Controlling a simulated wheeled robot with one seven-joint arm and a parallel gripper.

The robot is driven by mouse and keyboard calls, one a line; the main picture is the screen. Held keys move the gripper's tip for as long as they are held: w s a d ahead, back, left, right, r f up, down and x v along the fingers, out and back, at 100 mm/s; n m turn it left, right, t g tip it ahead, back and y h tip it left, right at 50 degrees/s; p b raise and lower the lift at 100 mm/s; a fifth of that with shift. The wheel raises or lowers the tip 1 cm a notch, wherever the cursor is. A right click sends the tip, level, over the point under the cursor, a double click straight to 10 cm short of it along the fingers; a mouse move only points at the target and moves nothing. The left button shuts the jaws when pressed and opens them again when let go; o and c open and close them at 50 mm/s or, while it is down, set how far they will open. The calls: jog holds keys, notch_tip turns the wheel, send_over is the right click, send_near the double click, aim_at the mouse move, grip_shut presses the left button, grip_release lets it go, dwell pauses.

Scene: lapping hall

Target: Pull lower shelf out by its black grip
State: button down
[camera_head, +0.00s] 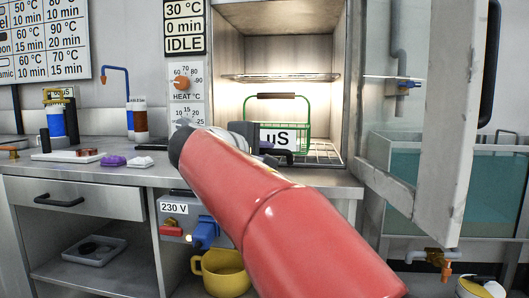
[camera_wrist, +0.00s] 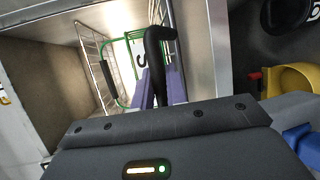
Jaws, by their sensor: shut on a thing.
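The lower shelf (camera_head: 325,152) is a wire rack low in the lit, open cabinet. It also shows edge-on in the wrist view (camera_wrist: 170,32). Its black grip (camera_wrist: 154,52) is a dark bar at the shelf's front. My gripper (camera_wrist: 158,80) has purple fingers and is shut on this grip. A green wire basket (camera_head: 306,112) with a dark handle and a "µS" label stands on the lower shelf. It shows in the wrist view (camera_wrist: 120,70) beyond the fingers.
The upper wire shelf (camera_head: 280,77) is above the basket. The cabinet door (camera_head: 450,110) stands open at the right, before a water tank (camera_head: 490,185). A yellow mug (camera_head: 222,273) and a 230 V box (camera_head: 175,220) are below. Small items lie on the left counter (camera_head: 110,170).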

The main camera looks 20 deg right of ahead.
dwell(0.3)
jog(key=c, duration=1.4)
grip_release()
jog(key=v, duration=0.7)
jog(key=shift+s+a+p, duration=0.15)
jog(key=shift+a+p, duration=0.2)
jog(key=shift+r, duration=0.1)
jog(key=s+a+f+m+g+y+p, duration=0.1)
jog(key=s+f+y+p, duration=0.4)
jog(key=s+f, duration=0.5)
jog(key=s+a+f+m+g+y+p, duration=0.2)
jog(key=s+a+f+m+y+p, duration=0.2)
jog(key=s+f+y, duration=0.4)
jog(key=s+f+m+p, duration=0.1)
jog(key=s+f+m, duration=0.1)
jog(key=s+f, duration=0.1)
jog(key=shift+s+f+p, duration=0.2)
jog(key=shift+f+p, duration=0.1)
jog(key=shift+f, duration=0.45)
